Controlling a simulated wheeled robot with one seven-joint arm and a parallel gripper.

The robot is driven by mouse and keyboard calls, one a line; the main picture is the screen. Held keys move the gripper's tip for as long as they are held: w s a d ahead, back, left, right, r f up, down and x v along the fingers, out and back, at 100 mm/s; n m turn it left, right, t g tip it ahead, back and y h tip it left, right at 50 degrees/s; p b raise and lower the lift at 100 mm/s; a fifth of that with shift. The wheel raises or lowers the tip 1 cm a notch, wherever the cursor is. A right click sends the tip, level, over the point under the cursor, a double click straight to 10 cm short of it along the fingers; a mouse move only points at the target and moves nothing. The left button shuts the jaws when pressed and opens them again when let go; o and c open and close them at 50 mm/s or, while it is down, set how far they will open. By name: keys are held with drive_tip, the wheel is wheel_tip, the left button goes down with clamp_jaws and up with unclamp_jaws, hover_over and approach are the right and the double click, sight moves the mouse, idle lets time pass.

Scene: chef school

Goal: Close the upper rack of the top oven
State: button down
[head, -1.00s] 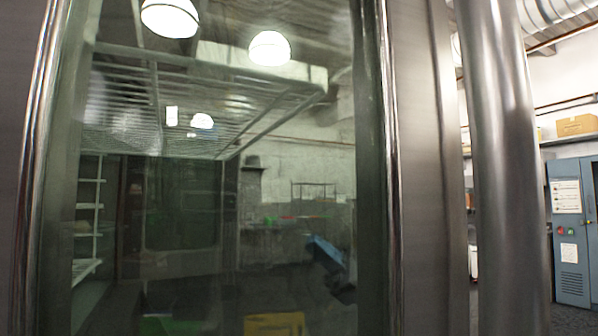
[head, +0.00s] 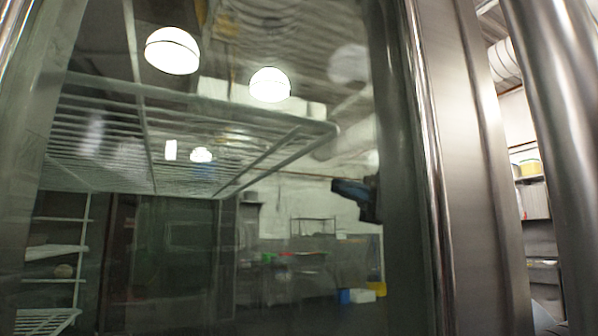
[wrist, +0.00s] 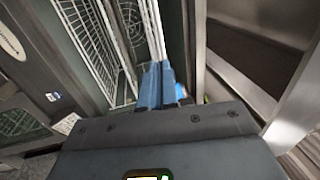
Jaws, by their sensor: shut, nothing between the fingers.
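In the head view, oven glass fills most of the picture. A pale wire rack (head: 318,126) shows in the glass at upper left, its front corner near the middle. In the wrist view, my gripper (wrist: 160,72) has its blue fingers together and empty. The fingers point into the space beside white wire racks; the nearest rack (wrist: 154,28) is just beyond the tips, and I cannot tell whether they touch. Another wire rack (wrist: 92,28) is to its left. A small blue and dark shape in the head view's glass may be my gripper.
A thick vertical metal bar (head: 555,130) stands at the right of the head view, beside the steel door frame (head: 480,150). Room shelves show beyond it. Ceiling lights show in the glass. In the wrist view, a steel edge (wrist: 197,45) runs close right of the fingers.

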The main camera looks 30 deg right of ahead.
drive_tip(key=a+r+p, duration=0.2)
drive_tip(key=a, duration=0.8)
